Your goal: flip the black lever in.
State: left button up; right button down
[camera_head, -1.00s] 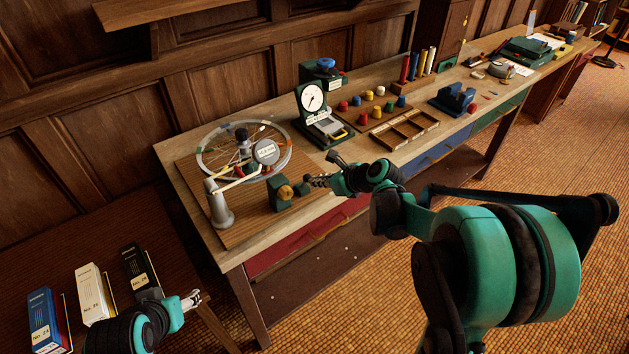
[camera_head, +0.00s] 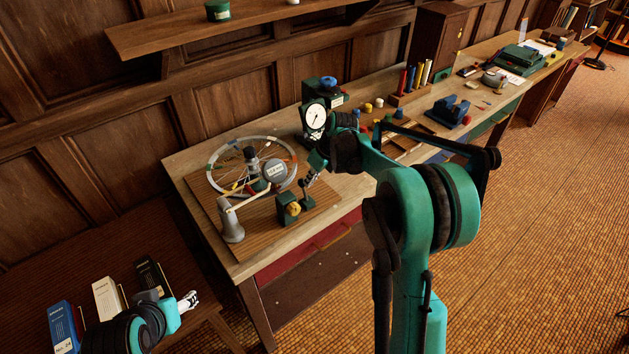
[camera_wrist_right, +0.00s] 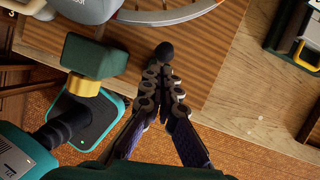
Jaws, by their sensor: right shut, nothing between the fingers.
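The green block (camera_head: 288,209) with a yellow knob (camera_head: 294,208) stands at the front of the wooden board (camera_head: 251,240); the block also shows in the right wrist view (camera_wrist_right: 95,59). A black round knob (camera_wrist_right: 164,52), apparently the lever's end, is right of the block, over the board. Its stem is not clearly visible. My right gripper (camera_head: 308,184) is shut and empty, pointing down beside the block. In the right wrist view its fingertips (camera_wrist_right: 163,72) are right at the black knob; I cannot tell whether they touch. My left gripper (camera_head: 188,301) is far off at lower left.
A spoked wheel (camera_head: 287,152) and a grey post (camera_head: 230,222) stand on the board near the block. A white dial gauge (camera_head: 315,117) is behind my right arm. Boxes, one blue (camera_head: 64,325), stand on the lower left table. The bench's front edge is close to the block.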

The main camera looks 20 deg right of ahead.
jog(key=shift+w+a, duration=0.1)
jog(key=shift+w, duration=0.25)
pick_arm(q)
jog(key=shift+s+r, duration=0.1)
jog(key=shift+r, duration=0.15)
pick_arm(e)
jog(key=shift+w+a, duration=0.2)
jog(key=shift+w, duration=0.25)
jog(key=shift+s+d+r+p, duration=0.15)
jog(key=shift+d+p, duration=0.1)
jog(key=shift+p, duration=0.05)
pick_arm(q)
jog(key=r+p, duration=0.2)
jog(key=a+r+p, duration=0.1)
jog(key=shift+s+r, duration=0.4)
pick_arm(e)
jog(key=v, duration=1.2)
jog(key=shift+r, duration=0.3)
pick_arm(q)
jog(key=shift+s, duration=0.1)
